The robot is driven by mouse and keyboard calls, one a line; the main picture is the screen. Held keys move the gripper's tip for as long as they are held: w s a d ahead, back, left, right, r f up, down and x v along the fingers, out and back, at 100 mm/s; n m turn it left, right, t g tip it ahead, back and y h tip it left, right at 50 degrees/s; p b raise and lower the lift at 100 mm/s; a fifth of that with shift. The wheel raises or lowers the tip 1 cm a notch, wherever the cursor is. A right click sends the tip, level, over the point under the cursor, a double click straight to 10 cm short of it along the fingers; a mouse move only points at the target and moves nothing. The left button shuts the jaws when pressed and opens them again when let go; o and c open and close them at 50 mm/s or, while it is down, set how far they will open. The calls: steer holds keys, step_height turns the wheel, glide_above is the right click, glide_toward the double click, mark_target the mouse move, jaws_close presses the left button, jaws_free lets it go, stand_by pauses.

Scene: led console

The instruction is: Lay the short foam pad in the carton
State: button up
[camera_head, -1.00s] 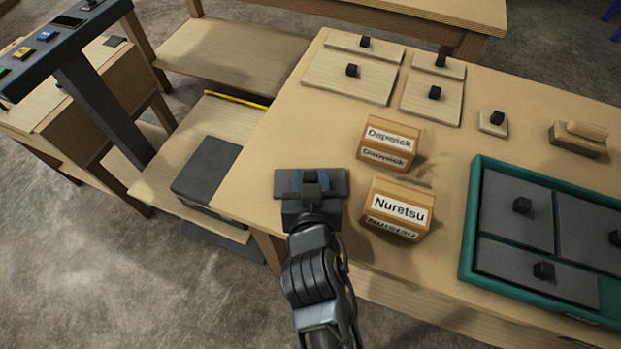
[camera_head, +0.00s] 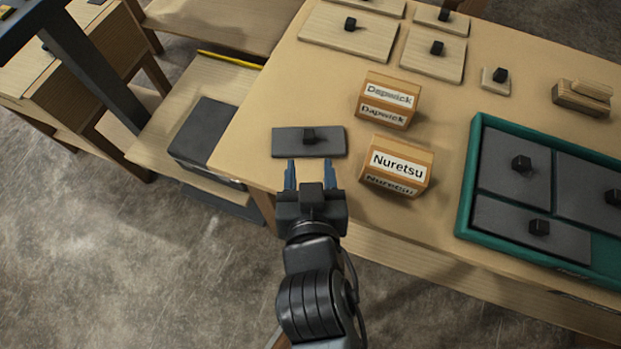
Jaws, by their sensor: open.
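A short dark grey pad (camera_head: 286,143) with a black knob lies flat at the table's left front edge. My gripper (camera_head: 311,174) is open and empty, just in front of the pad. Its two blue fingers point toward the pad, and a small gap shows between them and it. Two closed-looking brown cardboard boxes stand right of the pad, one labelled Dapwick (camera_head: 388,100) and one labelled Nuretsu (camera_head: 397,166). A teal-rimmed open container (camera_head: 466,190) at the right holds several dark grey pads with knobs. Bare teal floor shows at its lower right.
Pale wooden panels with black knobs (camera_head: 340,42) lie at the back of the table (camera_head: 270,90). A small knobbed block (camera_head: 495,82) and a wooden block (camera_head: 581,98) lie farther right. A dark box (camera_head: 205,135) sits on a lower shelf at left.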

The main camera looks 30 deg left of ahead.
steer(key=shift+v, duration=1.25)
